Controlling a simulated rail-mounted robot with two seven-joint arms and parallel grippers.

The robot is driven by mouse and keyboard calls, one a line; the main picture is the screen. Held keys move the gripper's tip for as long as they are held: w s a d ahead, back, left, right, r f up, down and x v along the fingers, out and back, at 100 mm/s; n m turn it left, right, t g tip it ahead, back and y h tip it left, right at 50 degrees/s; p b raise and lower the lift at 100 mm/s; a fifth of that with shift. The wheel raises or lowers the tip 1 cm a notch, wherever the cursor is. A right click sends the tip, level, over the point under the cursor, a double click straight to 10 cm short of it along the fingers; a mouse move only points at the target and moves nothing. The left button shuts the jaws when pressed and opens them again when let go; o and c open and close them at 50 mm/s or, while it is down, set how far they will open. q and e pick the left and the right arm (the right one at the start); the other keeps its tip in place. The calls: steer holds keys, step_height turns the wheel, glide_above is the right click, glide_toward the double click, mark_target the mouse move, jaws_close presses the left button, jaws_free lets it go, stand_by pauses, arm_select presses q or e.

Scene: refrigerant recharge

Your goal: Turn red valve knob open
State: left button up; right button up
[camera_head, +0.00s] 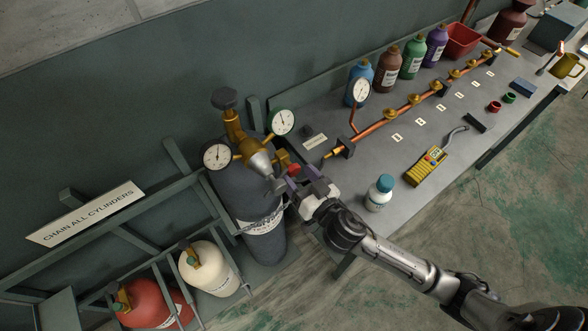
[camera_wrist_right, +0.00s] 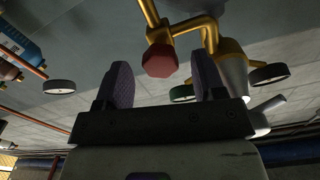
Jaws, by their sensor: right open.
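The red valve knob (camera_head: 293,170) sits on the brass fittings beside the regulator on the dark grey cylinder (camera_head: 240,185). In the right wrist view the faceted red knob (camera_wrist_right: 160,60) hangs from a brass pipe, just beyond and between the two finger tips. My right gripper (camera_head: 285,187) is at the knob's near side, in front of the cylinder. Its purple-grey fingers (camera_wrist_right: 164,78) are spread apart with nothing between them, and a small gap to the knob seems to remain. My left gripper is not in view.
Two round gauges (camera_head: 217,155) and (camera_head: 283,122) flank the regulator. A workbench (camera_head: 400,160) at right carries a copper manifold (camera_head: 378,124), bottles and a yellow meter (camera_head: 426,167). A white bottle (camera_head: 379,193) stands near my arm. A cream cylinder (camera_head: 208,268) stands lower left.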

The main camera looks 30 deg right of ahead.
steer(key=shift+w+a, duration=0.1)
steer(key=shift+w, duration=1.15)
steer(key=shift+c, duration=1.4)
steer(key=c, duration=0.6)
steer(key=shift+c, duration=0.2)
